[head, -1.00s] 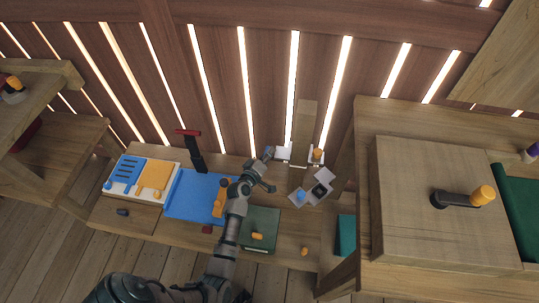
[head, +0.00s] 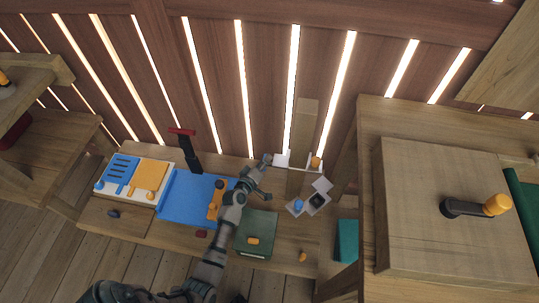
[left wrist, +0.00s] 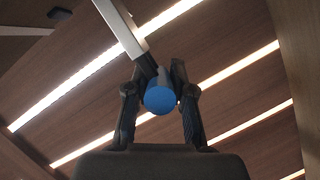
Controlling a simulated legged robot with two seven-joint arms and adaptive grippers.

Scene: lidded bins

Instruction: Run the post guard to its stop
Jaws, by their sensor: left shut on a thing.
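The post guard appears to be the white piece (head: 282,160) around the upright wooden post (head: 304,130) at the back of the low bench. An orange knob (head: 315,162) sits at its right side. My left gripper (head: 266,175) is just left of the post. In the left wrist view its fingers (left wrist: 158,75) are shut on a round blue knob (left wrist: 160,98). This knob is on a dark stem joined to a pale bar (left wrist: 122,28). My right gripper is not in view.
Small grey boxes (head: 318,200) stand just in front of the post. A blue panel (head: 180,205) and a dark upright with a red bar (head: 182,131) are to the left. A green lidded bin (head: 257,228) is nearby. A large wooden box (head: 440,235) stands right.

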